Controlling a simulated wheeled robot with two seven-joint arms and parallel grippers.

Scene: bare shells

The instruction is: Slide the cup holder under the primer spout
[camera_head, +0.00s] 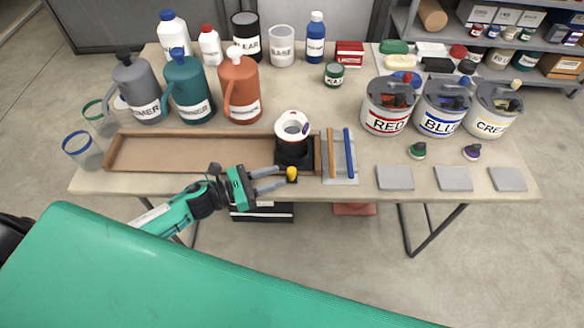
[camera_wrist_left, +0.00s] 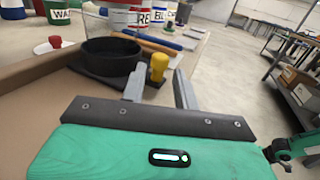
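The black cup holder (camera_head: 293,153) sits at the right end of a shallow wooden tray. It shows in the left wrist view as a black ring (camera_wrist_left: 112,52) on a dark base. In the left wrist view the knob (camera_wrist_left: 158,67) appears between the fingers. A grey jug (camera_head: 138,88), its label partly reading "IMER", stands behind the tray's left part; its spout is unclear.
The wooden tray (camera_head: 190,172) is bare left of the holder. Teal (camera_head: 187,88) and orange (camera_head: 239,88) jugs stand behind it. Two clear glasses (camera_head: 84,150) crowd its left end. Orange and blue sticks (camera_head: 349,152) lie just right of it; labelled buckets (camera_head: 389,106) stand farther right.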

